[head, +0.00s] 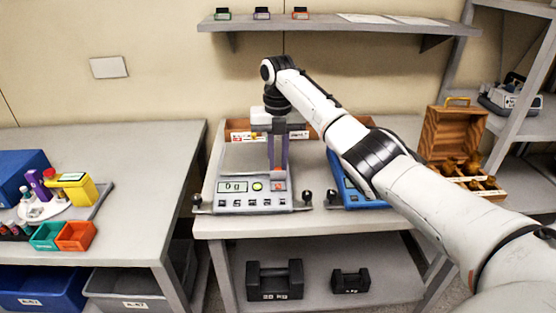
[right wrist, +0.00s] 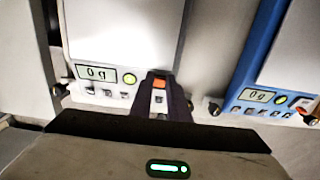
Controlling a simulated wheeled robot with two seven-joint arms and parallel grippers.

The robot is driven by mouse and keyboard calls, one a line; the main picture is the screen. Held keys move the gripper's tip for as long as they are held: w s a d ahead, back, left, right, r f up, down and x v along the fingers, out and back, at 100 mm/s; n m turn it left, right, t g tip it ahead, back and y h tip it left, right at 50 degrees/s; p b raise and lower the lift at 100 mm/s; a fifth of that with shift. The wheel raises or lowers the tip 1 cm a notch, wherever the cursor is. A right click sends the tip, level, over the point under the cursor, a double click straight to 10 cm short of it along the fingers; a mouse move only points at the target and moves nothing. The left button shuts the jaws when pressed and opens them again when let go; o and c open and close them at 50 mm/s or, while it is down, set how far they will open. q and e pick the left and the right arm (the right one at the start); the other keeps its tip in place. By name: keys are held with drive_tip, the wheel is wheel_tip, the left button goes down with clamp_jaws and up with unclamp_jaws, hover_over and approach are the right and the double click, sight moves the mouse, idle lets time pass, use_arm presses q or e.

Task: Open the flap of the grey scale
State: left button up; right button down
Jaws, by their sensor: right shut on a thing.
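The grey scale (head: 225,203) stands on the middle table, and its display reads 0 g. It also shows in the right wrist view (right wrist: 92,96), with a yellow-green button beside the display. My right gripper (head: 278,168) points down over the front right part of the scale. In the right wrist view its dark fingers (right wrist: 160,100) are close together just right of that button, with an orange spot between them. It is shut on the scale's flap, mostly hidden by the fingers. I cannot tell how far the flap is raised. My left gripper is out of view.
A blue scale (head: 350,193) stands close to the right, partly behind my right arm; it also shows in the right wrist view (right wrist: 248,72). A wooden box (head: 455,132) stands further right. Black weights (head: 275,280) lie on the lower shelf. Knobs stand beside both scales' fronts.

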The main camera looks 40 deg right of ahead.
drive_tip(key=shift+d, duration=0.1)
idle(0.4)
drive_tip(key=c, duration=1.7)
unclamp_jaws()
drive_tip(key=shift+f, duration=0.1)
wheel_tip(320, 180, up, 10)
drive_tip(key=shift+r, duration=0.2)
